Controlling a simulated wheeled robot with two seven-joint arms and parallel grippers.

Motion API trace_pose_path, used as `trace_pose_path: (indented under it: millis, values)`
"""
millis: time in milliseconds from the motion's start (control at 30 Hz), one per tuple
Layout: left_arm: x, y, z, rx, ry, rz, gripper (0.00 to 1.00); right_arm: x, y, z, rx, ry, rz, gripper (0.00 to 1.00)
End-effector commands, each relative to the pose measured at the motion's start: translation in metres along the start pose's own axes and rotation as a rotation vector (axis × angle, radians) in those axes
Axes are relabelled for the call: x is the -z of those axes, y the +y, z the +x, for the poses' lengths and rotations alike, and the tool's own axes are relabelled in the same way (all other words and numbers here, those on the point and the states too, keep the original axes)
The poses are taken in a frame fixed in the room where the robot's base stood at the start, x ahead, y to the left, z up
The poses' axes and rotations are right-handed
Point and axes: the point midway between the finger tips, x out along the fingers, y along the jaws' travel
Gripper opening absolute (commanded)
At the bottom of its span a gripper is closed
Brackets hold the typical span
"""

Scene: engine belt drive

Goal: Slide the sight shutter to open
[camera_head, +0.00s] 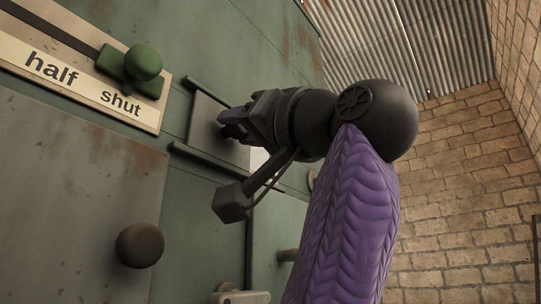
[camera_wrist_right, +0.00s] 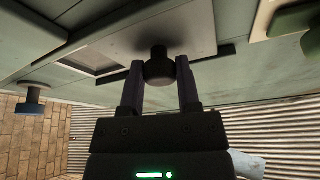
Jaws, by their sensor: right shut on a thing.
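The sight shutter is a grey plate (camera_head: 205,112) between two dark rails on the green engine wall. In the right wrist view the shutter plate (camera_wrist_right: 195,32) carries a dark round knob (camera_wrist_right: 159,68). My right gripper (camera_head: 230,122) is at the plate; in the wrist view its two fingers (camera_wrist_right: 159,82) are closed around the knob, one on each side. Beside the plate, a framed pale window (camera_wrist_right: 92,60) is partly uncovered; a bright sliver of it (camera_head: 259,158) shows behind my gripper in the head view. The knob is hidden by my gripper in the head view. My left gripper is not in view.
A green knob (camera_head: 143,62) sits on a slide by a label (camera_head: 75,78) reading "half shut". A dark round knob (camera_head: 139,246) sticks out from a grey panel (camera_head: 70,190) at lower left. A brick wall (camera_head: 460,200) stands at the right, with open space before it.

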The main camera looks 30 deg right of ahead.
Motion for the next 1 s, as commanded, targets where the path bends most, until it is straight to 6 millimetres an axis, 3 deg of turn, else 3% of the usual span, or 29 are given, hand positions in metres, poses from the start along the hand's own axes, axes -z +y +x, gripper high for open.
trace_pose_path:
  millis: [167,467,500,633,900,1000]
  values:
    - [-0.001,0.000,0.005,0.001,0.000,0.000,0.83,-0.005,-0.018,-0.003,0.002,0.004,-0.002,0.00]
    - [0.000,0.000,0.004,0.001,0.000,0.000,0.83,-0.005,-0.019,-0.003,0.001,0.002,-0.001,0.00]
    - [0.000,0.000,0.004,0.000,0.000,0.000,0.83,-0.005,-0.019,-0.003,0.001,0.002,-0.002,0.50]
    - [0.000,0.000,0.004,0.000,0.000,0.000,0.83,-0.005,-0.019,-0.003,0.001,0.002,-0.001,0.77]
    - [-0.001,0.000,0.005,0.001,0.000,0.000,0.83,-0.005,-0.018,-0.004,0.000,0.002,-0.001,0.77]
    - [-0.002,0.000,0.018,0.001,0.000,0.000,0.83,-0.008,-0.017,-0.018,0.000,0.005,-0.002,0.77]
